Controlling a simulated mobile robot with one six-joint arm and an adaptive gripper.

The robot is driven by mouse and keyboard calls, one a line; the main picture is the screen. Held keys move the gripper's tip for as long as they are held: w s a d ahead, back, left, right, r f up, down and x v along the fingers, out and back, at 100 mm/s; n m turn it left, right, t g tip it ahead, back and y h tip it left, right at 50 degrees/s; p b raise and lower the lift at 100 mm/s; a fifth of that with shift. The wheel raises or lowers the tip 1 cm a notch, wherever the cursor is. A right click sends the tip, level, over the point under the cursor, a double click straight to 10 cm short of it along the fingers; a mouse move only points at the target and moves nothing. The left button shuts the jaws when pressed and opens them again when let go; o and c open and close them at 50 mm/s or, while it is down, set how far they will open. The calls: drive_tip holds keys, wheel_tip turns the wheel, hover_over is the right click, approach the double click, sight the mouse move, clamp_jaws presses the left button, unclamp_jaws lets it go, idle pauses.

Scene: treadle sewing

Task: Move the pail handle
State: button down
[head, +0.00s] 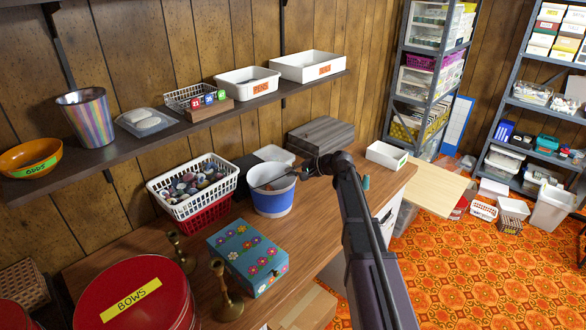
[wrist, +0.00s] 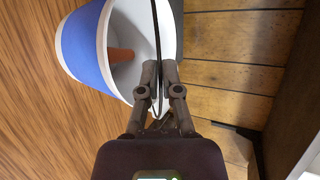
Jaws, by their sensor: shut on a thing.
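The pail (head: 272,203) is white with a broad blue band and stands upright on the wooden table. In the wrist view the pail (wrist: 82,45) shows at the upper left, with its white inside and an orange-brown thing (wrist: 121,55) in it. The pail handle (wrist: 155,40) is a thin dark wire that passes between my fingers. In the head view the handle (head: 272,181) slants across the pail's mouth toward my gripper. My gripper (wrist: 160,73) is shut on the handle at the pail's rim. In the head view my gripper (head: 304,172) is small and partly hidden by my arm.
A white basket of balls (head: 193,185) stands left of the pail. A flowered blue box (head: 248,254), brass candlesticks (head: 226,290) and a red BOWS tin (head: 133,295) lie in front. A grey box (head: 320,137) stands behind. A loaded shelf (head: 150,143) hangs above.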

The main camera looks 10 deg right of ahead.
drive_tip(key=w+a+r+m+g+h+p, duration=0.2)
drive_tip(key=w+a+r+g+h+p, duration=0.2)
drive_tip(key=p, duration=0.8)
drive_tip(key=shift+w+a+r+g+h, duration=0.4)
drive_tip(key=shift+w+a+g+h, duration=0.55)
drive_tip(key=shift+w, duration=0.75)
drive_tip(key=c, duration=0.8)
unclamp_jaws()
drive_tip(key=shift+f, duration=0.1)
drive_tip(key=shift+s, duration=0.1)
